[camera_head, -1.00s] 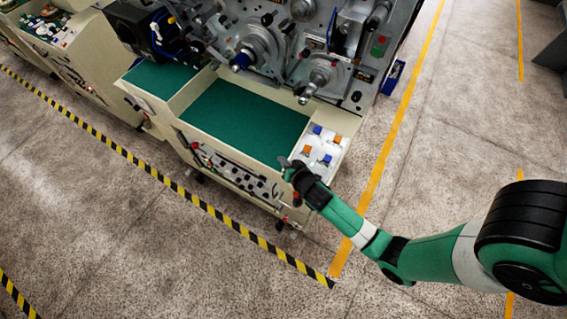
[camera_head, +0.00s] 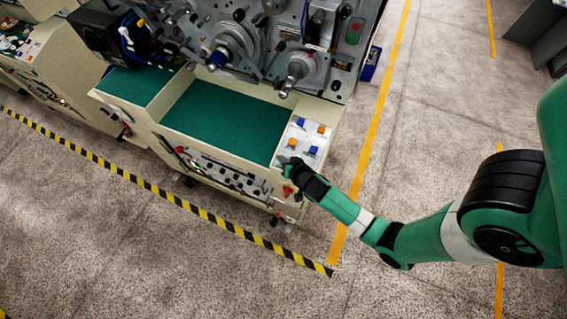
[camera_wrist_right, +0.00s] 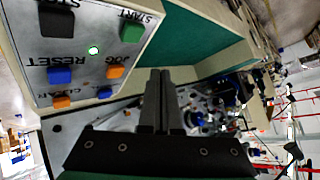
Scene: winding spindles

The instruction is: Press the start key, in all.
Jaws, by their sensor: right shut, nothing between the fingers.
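The start key (camera_wrist_right: 131,29) is a green square button labelled START on a white key panel in the right wrist view. In the head view I cannot make it out; my right gripper covers the near end of the panel (camera_head: 303,136). My right gripper (camera_head: 284,161) is shut and empty, at the near end of the panel. In the right wrist view its fingertips (camera_wrist_right: 160,72) point up the picture, below and right of the start key, apart from it in the picture. Whether they touch the panel I cannot tell. My left gripper is out of view.
Near the start key are a black STOP key (camera_wrist_right: 57,22), a blue RESET key (camera_wrist_right: 60,75), an orange JOG key (camera_wrist_right: 115,72) and a lit green lamp (camera_wrist_right: 93,50). The green tray floor (camera_head: 222,122) lies left of the panel. Machine spindles (camera_head: 230,50) rise behind.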

